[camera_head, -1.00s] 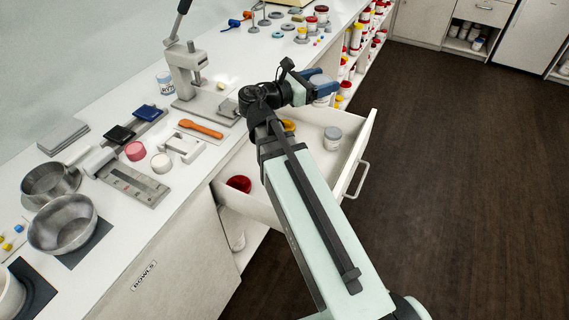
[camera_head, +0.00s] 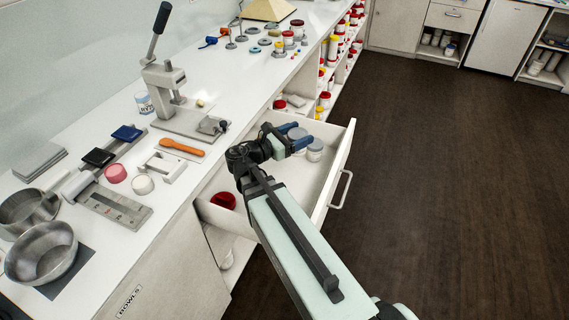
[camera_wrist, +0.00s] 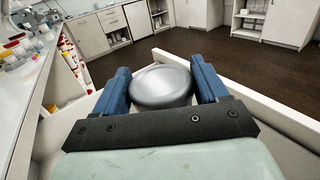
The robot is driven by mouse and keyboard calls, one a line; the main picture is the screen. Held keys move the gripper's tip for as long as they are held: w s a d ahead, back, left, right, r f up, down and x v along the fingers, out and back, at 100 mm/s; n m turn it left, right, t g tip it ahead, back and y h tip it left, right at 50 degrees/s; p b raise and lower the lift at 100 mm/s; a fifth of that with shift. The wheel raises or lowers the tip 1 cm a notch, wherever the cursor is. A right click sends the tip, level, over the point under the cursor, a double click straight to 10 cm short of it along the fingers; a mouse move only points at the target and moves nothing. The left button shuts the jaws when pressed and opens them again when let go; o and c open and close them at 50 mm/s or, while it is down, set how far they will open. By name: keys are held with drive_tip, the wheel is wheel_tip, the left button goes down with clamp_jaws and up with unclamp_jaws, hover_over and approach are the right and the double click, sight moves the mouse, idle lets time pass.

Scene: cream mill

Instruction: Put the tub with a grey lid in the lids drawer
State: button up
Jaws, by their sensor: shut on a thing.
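My gripper (camera_head: 295,137) is shut on the tub with a grey lid (camera_wrist: 160,87), its blue fingers on either side of the lid in the wrist view. The held tub (camera_head: 297,133) is partly hidden by the fingers in the head view. It is over or inside the far part of the open drawer (camera_head: 336,178); I cannot tell whether it touches the drawer floor. A red item (camera_head: 223,201) lies in the drawer's near corner.
The white counter (camera_head: 215,80) runs along the left, with a lever press (camera_head: 165,90), an orange spatula (camera_head: 181,147) and metal bowls (camera_head: 42,252). Shelves of red- and yellow-lidded tubs (camera_head: 325,98) stand beyond the drawer. The dark floor (camera_head: 440,180) at right is clear.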

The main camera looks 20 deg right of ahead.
wheel_tip(320, 180, down, 8)
drive_tip(key=shift+f, duration=0.15)
idle(0.6)
drive_tip(key=shift+f, duration=0.6)
drive_tip(key=o, duration=1.1)
drive_tip(key=shift+s+a+r, duration=0.1)
drive_tip(key=shift+a+r, duration=0.4)
drive_tip(key=shift+r, duration=0.85)
drive_tip(key=shift+s+a+r, duration=0.1)
drive_tip(key=shift+a+r, duration=0.4)
drive_tip(key=shift+r, duration=0.9)
drive_tip(key=shift+s+a+r, duration=0.1)
drive_tip(key=shift+a+r, duration=0.4)
drive_tip(key=shift+r, duration=0.85)
